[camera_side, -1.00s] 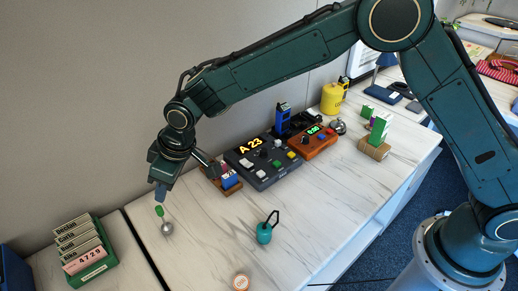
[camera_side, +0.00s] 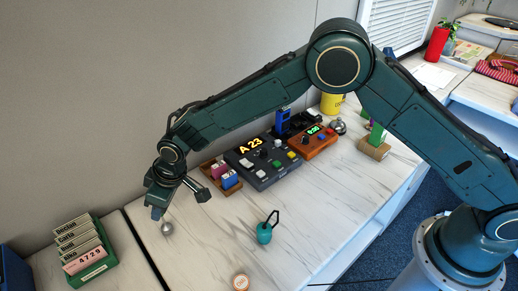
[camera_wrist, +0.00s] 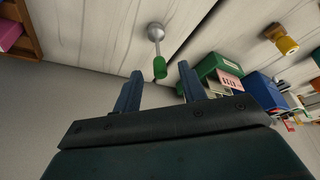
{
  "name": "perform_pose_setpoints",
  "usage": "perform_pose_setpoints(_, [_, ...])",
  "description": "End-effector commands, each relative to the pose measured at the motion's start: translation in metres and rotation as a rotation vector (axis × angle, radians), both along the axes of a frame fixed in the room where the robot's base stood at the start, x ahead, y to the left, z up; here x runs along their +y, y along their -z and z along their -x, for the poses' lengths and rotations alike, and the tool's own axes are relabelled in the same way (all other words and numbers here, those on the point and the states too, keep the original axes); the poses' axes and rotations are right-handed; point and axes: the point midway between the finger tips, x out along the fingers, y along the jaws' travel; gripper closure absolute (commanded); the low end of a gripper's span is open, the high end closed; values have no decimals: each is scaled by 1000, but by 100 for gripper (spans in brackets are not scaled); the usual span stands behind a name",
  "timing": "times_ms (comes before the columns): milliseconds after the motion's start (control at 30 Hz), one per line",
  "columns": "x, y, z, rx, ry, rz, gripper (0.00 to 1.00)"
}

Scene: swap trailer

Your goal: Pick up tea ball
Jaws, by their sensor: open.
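The tea ball shows in the wrist view as a silver ball (camera_wrist: 156,32) on a thin stem with a green handle (camera_wrist: 160,68). In the side view its silver ball (camera_side: 167,229) rests on the pale marbled counter, and my gripper hides the green handle. My gripper (camera_side: 158,214) is low, just above and beside the ball. In the wrist view my gripper (camera_wrist: 159,72) is open, with one finger on each side of the green handle's end. Gaps show on both sides; the fingers do not appear to touch it.
A green rack of cards (camera_side: 92,262) stands left of my gripper. A wooden tray with small blocks (camera_side: 222,180) and a dark control box (camera_side: 263,160) stand behind right. A teal object with a black loop (camera_side: 264,233) and a round-lidded item (camera_side: 241,283) stand on otherwise clear counter.

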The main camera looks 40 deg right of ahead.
Motion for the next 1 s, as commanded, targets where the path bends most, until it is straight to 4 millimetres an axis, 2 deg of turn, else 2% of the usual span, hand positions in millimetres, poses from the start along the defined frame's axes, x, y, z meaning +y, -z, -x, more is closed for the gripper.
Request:
perform_pose_setpoints(367, [2, 6, -2, -1, 0, -1, 58])
perform_pose_setpoints(800, [12, 42, -14, 0, 0, 0, 58])
perform_pose_setpoints(1000, [14, 50, -17, -1, -1, 0, 58])
